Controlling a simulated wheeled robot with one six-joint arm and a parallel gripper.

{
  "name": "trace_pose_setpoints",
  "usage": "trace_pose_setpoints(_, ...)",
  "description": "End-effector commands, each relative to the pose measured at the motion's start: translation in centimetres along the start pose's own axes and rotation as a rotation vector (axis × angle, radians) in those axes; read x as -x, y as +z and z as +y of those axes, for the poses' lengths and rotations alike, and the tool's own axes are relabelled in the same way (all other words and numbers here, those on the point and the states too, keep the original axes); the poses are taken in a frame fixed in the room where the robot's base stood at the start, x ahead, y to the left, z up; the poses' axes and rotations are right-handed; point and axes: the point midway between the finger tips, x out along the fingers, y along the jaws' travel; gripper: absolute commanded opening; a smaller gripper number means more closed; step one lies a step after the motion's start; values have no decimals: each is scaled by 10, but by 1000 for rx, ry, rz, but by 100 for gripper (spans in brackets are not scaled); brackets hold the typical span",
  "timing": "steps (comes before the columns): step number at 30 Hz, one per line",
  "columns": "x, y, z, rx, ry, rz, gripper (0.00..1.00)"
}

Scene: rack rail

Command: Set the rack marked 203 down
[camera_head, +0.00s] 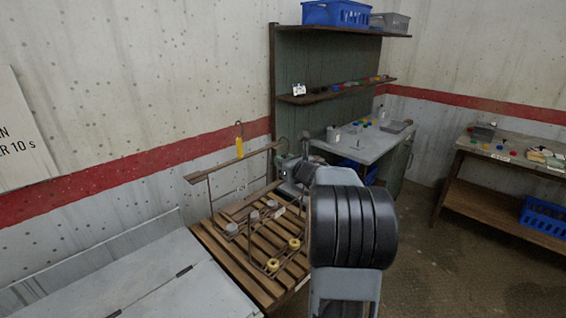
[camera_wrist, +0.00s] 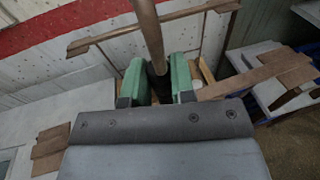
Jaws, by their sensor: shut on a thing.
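A brown wire rack (camera_head: 209,198) with a long top bar stands over or on a slatted wooden platform (camera_head: 215,240). I cannot tell whether its lower parts touch the slats. A yellow tag (camera_head: 239,147) hangs at a hook above the top bar; no number is readable on it. My gripper (camera_head: 283,166) is at the right end of the rack, partly hidden by my arm. In the wrist view its green fingers (camera_wrist: 158,82) are shut around a brown rod (camera_wrist: 148,30), which appears to be part of the rack. A crossbar (camera_wrist: 110,36) shows behind it.
Grey knobs (camera_head: 253,216) and yellow rings (camera_head: 273,265) sit low around the rack. A grey panelled surface (camera_head: 150,280) adjoins the platform's left. Behind are a workbench (camera_head: 372,146) and shelves (camera_head: 350,86); a table (camera_head: 500,200) stands right, with open floor before it.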

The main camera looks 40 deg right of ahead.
Motion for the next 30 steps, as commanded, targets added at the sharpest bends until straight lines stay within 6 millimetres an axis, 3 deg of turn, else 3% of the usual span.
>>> trace_pose_setpoints(15, 0, -3, 0, 2, 0, -4, 0)
trace_pose_setpoints(16, 0, -2, 0, 2, 0, -4, 26)
trace_pose_setpoints(24, 0, -3, 0, 1, 0, -2, 52)
trace_pose_setpoints(30, 0, -6, 0, -2, 0, 3, 56)
